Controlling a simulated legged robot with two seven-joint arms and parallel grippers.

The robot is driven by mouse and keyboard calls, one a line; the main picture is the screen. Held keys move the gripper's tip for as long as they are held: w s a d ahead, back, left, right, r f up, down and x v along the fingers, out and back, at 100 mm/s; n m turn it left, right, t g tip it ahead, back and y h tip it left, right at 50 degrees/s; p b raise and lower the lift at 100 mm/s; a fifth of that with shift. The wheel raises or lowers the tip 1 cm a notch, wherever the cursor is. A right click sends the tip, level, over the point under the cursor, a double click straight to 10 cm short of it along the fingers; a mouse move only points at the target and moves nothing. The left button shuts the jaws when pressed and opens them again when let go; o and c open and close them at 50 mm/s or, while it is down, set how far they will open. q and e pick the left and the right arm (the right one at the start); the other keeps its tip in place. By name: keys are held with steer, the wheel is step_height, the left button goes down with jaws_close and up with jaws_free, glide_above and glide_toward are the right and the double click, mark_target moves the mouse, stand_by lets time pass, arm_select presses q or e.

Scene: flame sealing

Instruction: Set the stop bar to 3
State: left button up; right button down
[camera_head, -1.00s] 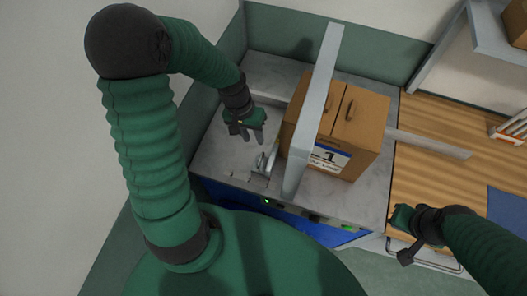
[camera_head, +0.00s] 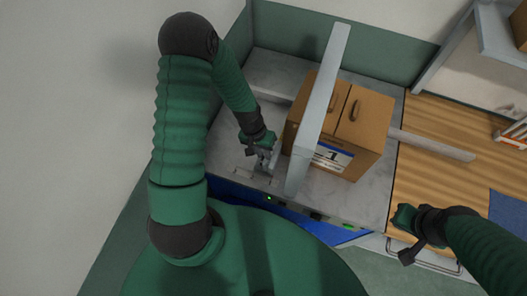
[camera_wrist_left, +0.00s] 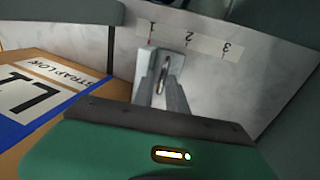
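The metal stop piece (camera_wrist_left: 177,62) stands beside a pale scale strip (camera_wrist_left: 205,42) marked 1, 2 and 3, upside down in the left wrist view. It sits between 1 and 2, with a small red mark by the 1. My left gripper (camera_wrist_left: 163,72) has its two grey fingers at this piece, one on each side of a narrow gap. Whether they grip it is unclear. In the head view my left gripper (camera_head: 264,155) is low over the bench's near left part and partly hides the piece. My right gripper (camera_head: 407,222) hangs by the wooden counter's near edge; its fingers are unclear.
A cardboard box (camera_head: 360,125) labelled 1 stands on the grey bench (camera_head: 377,185), under a raised grey beam (camera_head: 318,105). The beam is close right of my left gripper. A rail (camera_head: 435,146) runs right. The wooden counter (camera_head: 430,185) is mostly clear.

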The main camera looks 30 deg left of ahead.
arm_select(q)
steer(key=shift+c, duration=1.2)
steer(key=shift+a, duration=0.35)
jaws_close()
arm_select(e)
steer(key=shift+a+r, duration=0.1)
steer(key=shift+a, duration=0.25)
arm_select(q)
steer(key=shift+d, duration=0.2)
arm_select(e)
steer(key=shift+d, duration=0.2)
arm_select(q)
steer(key=shift+a, duration=0.1)
arm_select(e)
steer(key=shift+a, duration=0.15)
